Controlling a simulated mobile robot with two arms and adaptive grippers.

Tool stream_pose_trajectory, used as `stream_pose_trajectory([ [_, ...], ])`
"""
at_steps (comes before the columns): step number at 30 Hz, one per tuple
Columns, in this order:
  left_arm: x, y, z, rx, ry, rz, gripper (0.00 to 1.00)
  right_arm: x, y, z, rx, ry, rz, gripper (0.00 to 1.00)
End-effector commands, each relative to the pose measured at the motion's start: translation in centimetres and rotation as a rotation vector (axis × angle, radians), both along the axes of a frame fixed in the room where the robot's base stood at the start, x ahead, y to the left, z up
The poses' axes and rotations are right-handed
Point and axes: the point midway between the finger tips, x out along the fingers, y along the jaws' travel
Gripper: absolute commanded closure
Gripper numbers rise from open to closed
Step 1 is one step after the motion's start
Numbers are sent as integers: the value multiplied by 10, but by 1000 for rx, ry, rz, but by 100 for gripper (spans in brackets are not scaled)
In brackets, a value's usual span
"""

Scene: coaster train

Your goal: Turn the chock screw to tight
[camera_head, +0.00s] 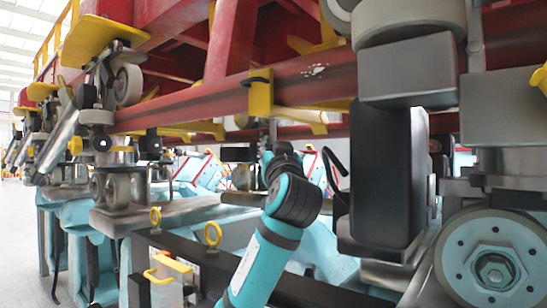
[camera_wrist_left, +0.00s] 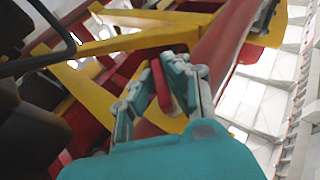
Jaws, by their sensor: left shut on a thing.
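In the left wrist view the teal fingers of my left gripper (camera_wrist_left: 162,74) are closed around a narrow red piece (camera_wrist_left: 160,90). It appears to be the chock screw's handle, but its threaded part and how tight it is cannot be seen. In the head view my teal left arm (camera_head: 262,256) rises from the bottom to a dark wrist joint under the red rail. The fingers there are hidden or too small to make out. My right gripper is in neither view.
A long red rail (camera_head: 225,97) with a yellow clamp (camera_head: 260,94) crosses above my arm. Yellow beams (camera_wrist_left: 130,43) surround the gripper in the left wrist view. Free room is tight.

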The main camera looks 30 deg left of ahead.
Motion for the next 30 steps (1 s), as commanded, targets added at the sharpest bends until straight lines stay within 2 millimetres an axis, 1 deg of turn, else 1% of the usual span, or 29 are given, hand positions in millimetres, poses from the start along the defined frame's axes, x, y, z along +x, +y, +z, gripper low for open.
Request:
stream_pose_trajectory([
  [1,2,-2,-4,-2,5,41,100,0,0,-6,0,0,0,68],
  [3,2,-2,-4,-3,6,108,100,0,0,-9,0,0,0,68],
  [10,3,-1,-2,1,8,328,100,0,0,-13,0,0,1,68],
  [21,1,0,0,1,6,617,100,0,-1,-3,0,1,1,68],
  [30,0,1,0,1,3,737,100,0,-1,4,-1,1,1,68],
])
